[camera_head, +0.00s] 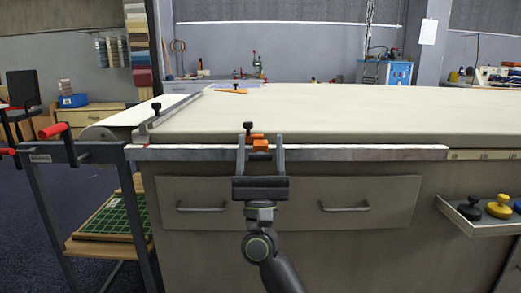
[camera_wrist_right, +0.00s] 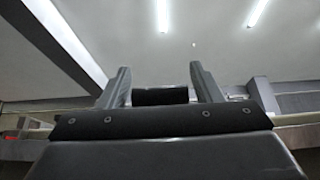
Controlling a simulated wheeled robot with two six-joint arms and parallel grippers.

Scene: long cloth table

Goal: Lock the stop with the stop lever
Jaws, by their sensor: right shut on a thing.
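The stop is an orange block (camera_head: 257,142) on the metal rail (camera_head: 350,153) along the table's front edge. A black knob (camera_head: 248,127) stands at its top. My right gripper (camera_head: 261,150) comes up from below in front of the stop, with one finger on each side. It is shut on a dark crosswise piece, which looks like the stop lever (camera_head: 260,156). In the right wrist view this lever shows as a black bar (camera_wrist_right: 160,96) between the fingers. The gripper partly hides the stop's front.
The cloth tabletop (camera_head: 340,115) is mostly clear, with a small orange tool (camera_head: 232,91) at the back. A metal bar (camera_head: 178,109) with a black knob lies at the left. Red handles (camera_head: 57,130) stick out at far left. Drawers (camera_head: 345,190) are below; a tray (camera_head: 480,227) with knobs is at right.

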